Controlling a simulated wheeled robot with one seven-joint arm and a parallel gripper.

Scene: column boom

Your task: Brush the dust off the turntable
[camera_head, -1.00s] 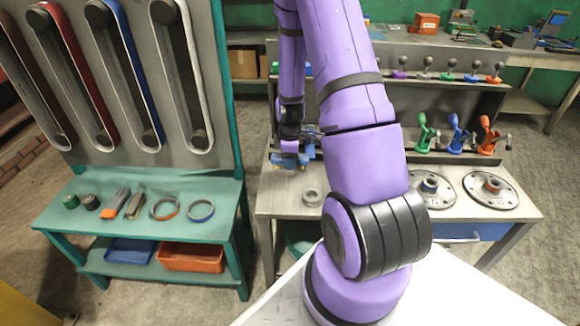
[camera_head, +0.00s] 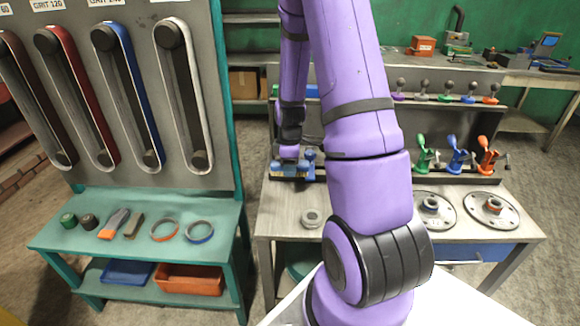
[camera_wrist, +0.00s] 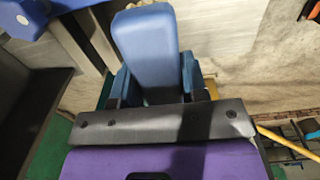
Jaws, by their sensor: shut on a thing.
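My gripper (camera_head: 290,153) is at the left back of the metal bench (camera_head: 283,212), over a cluster of blue parts (camera_head: 292,170). In the wrist view its jaws are shut on a blue block-like thing (camera_wrist: 145,45); whether this is a brush I cannot tell. Two round plates with raised hubs lie on the bench at right, a left one (camera_head: 447,220) and a right one (camera_head: 512,220). My arm hides part of the bench beside the left plate. Which plate is the turntable, and whether dust lies on it, I cannot tell.
A small grey ring (camera_head: 311,218) lies on the bench's left front. Green (camera_head: 424,153), blue (camera_head: 456,155) and orange (camera_head: 488,157) clamps stand behind the plates. A belt rack (camera_head: 110,95) and a teal table (camera_head: 140,250) with small tools stand left.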

